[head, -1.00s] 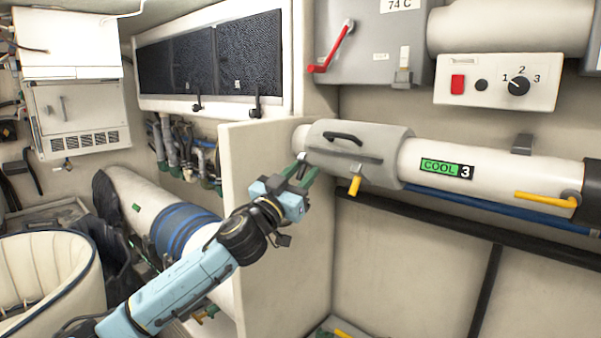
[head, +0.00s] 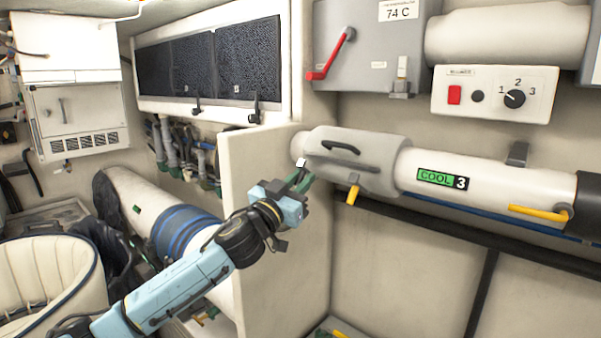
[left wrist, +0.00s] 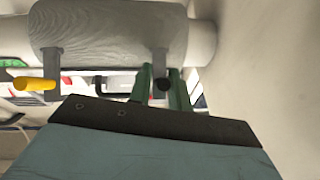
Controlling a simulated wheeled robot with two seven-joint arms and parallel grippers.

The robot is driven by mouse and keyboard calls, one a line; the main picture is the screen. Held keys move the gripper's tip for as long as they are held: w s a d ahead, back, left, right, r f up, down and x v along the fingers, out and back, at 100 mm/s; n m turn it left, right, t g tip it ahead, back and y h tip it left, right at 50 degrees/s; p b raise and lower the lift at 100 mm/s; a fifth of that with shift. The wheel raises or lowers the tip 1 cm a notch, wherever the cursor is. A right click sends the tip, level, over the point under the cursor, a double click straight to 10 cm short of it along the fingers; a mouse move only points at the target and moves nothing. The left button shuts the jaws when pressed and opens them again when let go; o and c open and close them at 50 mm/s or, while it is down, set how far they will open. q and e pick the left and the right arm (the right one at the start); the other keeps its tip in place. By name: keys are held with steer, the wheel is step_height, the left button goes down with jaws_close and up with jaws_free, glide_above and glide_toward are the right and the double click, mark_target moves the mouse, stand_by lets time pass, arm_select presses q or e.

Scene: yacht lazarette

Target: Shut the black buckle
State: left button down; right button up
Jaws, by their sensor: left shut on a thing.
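The black buckle (left wrist: 162,84) shows in the left wrist view as a short black-tipped lever on a grey strap, under the left part of a grey sleeve (head: 375,168) around a white pipe. It sits between the green fingers of my left gripper (left wrist: 161,76). In the head view my left gripper (head: 303,178) is at the sleeve's left end, shut on the buckle, and its fingers mostly hide it. A second buckle with a yellow lever (head: 352,195) hangs down to the right; it also shows in the left wrist view (left wrist: 35,84). My right gripper is out of view.
A cream partition (head: 275,230) stands close beside my left gripper. A yellow-handled valve (head: 540,213) is on the pipe at right. A control box (head: 495,95) and a red lever (head: 330,55) are above. A dark rail runs below the pipe.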

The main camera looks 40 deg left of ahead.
mark_target(306, 161)
arm_select(q)
steer(key=shift+w+a+r+g+p, duration=0.15)
steer(key=shift+r+g+p, duration=1.1)
steer(key=shift+p, duration=2.45)
steer(key=shift+f+g+p, duration=0.15)
steer(key=shift+g+p, duration=0.2)
steer(key=shift+g, duration=0.1)
steer(key=shift+w+r+m+g+p, duration=0.2)
steer(key=shift+r+m+g+p, duration=0.1)
steer(key=shift+g, duration=0.4)
steer(key=shift+w+r+g, duration=0.2)
steer(key=shift+w+g, duration=0.05)
steer(key=shift+g, duration=0.6)
steer(key=shift+w+r+g, duration=0.15)
steer(key=shift+w+g, duration=0.05)
steer(key=shift+g, duration=0.7)
steer(key=shift+w+r+g, duration=0.2)
steer(key=shift+w+g, duration=0.05)
steer(key=shift+g, duration=0.6)
steer(key=shift+r, duration=0.1)
steer(key=c, duration=1.6)
jaws_free()
steer(key=shift+o, duration=0.6)
steer(key=shift+f, duration=0.2)
